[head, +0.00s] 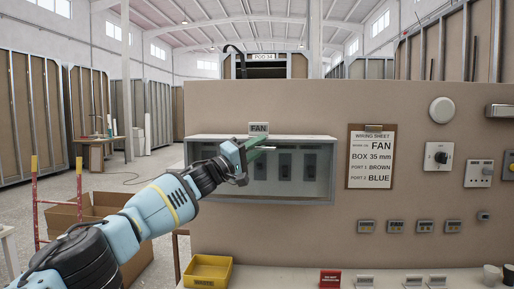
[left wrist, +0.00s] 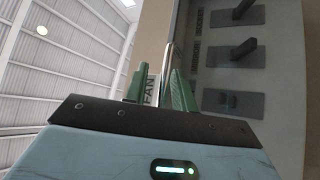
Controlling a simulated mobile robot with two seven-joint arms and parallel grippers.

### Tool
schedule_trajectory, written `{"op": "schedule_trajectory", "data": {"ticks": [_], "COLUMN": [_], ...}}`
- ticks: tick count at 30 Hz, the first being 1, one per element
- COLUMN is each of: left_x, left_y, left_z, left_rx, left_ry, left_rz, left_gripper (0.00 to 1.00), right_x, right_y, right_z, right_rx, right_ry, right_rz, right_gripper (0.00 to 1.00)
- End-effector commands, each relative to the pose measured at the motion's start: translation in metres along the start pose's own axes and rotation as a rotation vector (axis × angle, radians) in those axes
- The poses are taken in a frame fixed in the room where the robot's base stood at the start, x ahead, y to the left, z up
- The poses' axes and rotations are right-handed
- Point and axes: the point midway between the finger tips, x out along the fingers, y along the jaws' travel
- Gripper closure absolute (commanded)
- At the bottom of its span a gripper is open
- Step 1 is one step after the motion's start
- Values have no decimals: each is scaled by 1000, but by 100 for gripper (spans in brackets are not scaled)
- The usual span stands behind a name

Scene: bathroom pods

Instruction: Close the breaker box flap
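The breaker box (head: 318,188) is mounted on the beige panel, with a pale frame and a row of dark switches inside. A thin pale edge (head: 300,137) runs along its top; I cannot tell whether this is the flap or the frame, nor the flap's exact angle. My left gripper (head: 252,147) is at the box's upper edge, just under the FAN label (head: 258,128). In the left wrist view its green fingertips (left wrist: 160,90) stand apart, with a thin grey edge near the right finger. Switches (left wrist: 234,52) show to the right. My right gripper is out of view.
A wiring sheet (head: 371,158) hangs right of the box, with a rotary switch (head: 438,157) and sockets (head: 479,173) beyond. A yellow bin (head: 207,271) and a red block (head: 330,279) sit on the ledge below. A cardboard box (head: 95,210) stands left.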

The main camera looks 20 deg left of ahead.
Motion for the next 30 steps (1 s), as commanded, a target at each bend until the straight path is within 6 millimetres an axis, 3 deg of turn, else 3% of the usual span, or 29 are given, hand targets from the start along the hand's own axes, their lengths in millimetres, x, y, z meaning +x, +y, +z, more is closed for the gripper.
{"op": "schedule_trajectory", "data": {"ticks": [8, 14, 24, 30], "left_x": [-10, -29, -67, -78], "left_y": [-4, 2, 2, 2], "left_z": [0, -1, -1, 0], "left_rx": [-2, 2, 1, 1], "left_ry": [1, 1, 1, 0], "left_rz": [-8, -2, 0, 1], "left_gripper": [70, 70, 70, 70], "right_x": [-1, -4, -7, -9], "right_y": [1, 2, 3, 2], "right_z": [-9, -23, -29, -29], "right_rx": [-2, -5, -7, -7], "right_ry": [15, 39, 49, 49], "right_rz": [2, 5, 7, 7], "right_gripper": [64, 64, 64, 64]}}
